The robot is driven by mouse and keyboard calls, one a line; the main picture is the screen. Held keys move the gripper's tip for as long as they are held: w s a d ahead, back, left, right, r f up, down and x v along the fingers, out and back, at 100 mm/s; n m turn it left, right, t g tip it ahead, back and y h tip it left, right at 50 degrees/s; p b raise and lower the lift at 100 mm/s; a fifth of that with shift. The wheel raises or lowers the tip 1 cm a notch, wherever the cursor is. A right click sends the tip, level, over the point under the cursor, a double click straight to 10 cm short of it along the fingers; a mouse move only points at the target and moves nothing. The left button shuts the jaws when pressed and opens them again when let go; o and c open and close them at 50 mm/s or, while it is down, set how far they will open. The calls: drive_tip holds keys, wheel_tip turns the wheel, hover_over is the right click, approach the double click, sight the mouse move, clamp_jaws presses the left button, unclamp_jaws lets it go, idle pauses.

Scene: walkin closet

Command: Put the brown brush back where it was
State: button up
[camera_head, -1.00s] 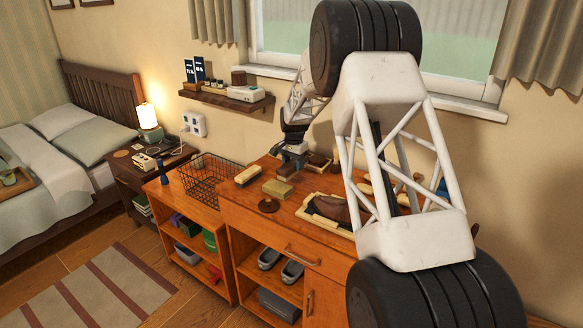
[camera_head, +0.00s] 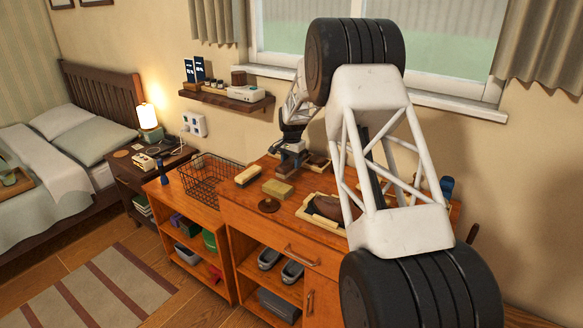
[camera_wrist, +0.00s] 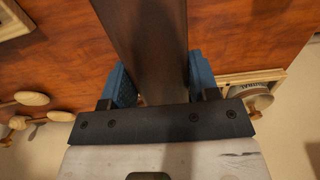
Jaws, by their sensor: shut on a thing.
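The brown brush (camera_wrist: 145,40) shows in the wrist view as a long dark brown body running up the frame between two blue finger pads. My gripper (camera_wrist: 150,85) is shut on it. In the head view my gripper (camera_head: 291,156) is over the back part of the orange-brown wooden dresser top (camera_head: 235,207). The brush (camera_head: 286,170) is below it, small and partly hidden. I cannot tell whether the brush touches the dresser.
A pale-bristled brush (camera_head: 248,175), a yellowish block (camera_head: 277,189) and a round brown disc (camera_head: 268,205) lie left and in front of my gripper. A tray (camera_head: 308,215) with a dark shoe stands to the right. A wire basket (camera_head: 207,178) is at the left.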

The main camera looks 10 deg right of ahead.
sight(292, 160)
drive_tip(key=shift+f, duration=1.15)
drive_tip(key=shift+f, duration=0.55)
drive_tip(key=o, duration=1)
wheel_tip(292, 160, up, 13)
drive_tip(key=shift+d+r, duration=0.1)
